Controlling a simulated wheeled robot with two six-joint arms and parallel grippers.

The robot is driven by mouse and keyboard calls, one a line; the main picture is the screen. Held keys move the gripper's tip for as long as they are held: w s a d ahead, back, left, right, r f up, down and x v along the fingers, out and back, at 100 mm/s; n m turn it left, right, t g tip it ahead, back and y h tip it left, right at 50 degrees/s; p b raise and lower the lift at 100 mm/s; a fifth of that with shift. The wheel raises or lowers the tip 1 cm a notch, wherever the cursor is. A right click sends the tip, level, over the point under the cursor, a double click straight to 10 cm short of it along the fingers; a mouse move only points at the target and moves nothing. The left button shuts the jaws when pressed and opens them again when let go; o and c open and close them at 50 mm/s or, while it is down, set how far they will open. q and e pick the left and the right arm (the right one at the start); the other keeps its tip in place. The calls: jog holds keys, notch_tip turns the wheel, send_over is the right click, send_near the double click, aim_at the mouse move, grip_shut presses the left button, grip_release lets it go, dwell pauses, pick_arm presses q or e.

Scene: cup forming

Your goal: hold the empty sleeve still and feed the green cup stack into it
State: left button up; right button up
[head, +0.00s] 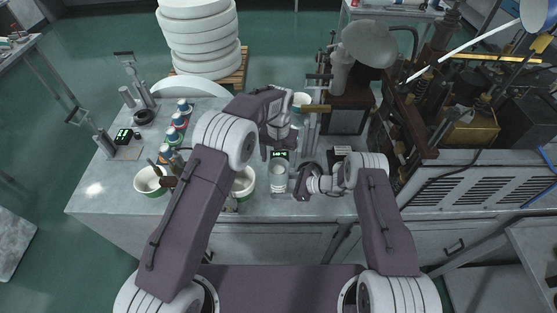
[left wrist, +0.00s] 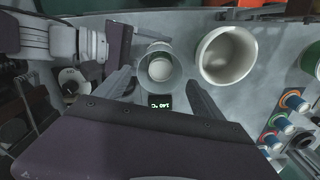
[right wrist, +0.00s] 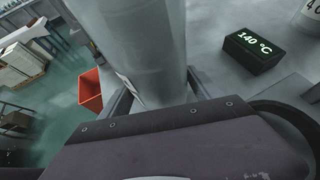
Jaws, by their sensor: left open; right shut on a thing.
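The clear grey sleeve (head: 278,179) stands upright near the table's front edge. My right gripper (head: 303,184) is shut on it from the right side; in the right wrist view the sleeve's wall (right wrist: 140,40) rises between the fingers. My left gripper (head: 279,145) is open and empty near the sleeve, with its fingers to either side of the sleeve's round mouth (left wrist: 158,64) in the left wrist view. A pale round shape shows inside the mouth; I cannot tell whether it is a cup. I cannot make out a separate green cup stack.
A white tub (head: 243,182) with a green band stands left of the sleeve, and another (head: 150,181) farther left. Several colour-banded cans (head: 178,122) stand behind. A display (right wrist: 254,50) reading 140 °C sits behind the sleeve. Machinery (head: 450,120) crowds the right.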

pick_arm(q)
jog(key=shift+r, duration=2.85)
pick_arm(e)
jog(key=o, duration=1.6)
jog(key=shift+o, duration=0.2)
jog(key=v, duration=1.2)
pick_arm(q)
jog(key=shift+a+f, duration=0.1)
pick_arm(e)
jog(key=shift+f, duration=0.1)
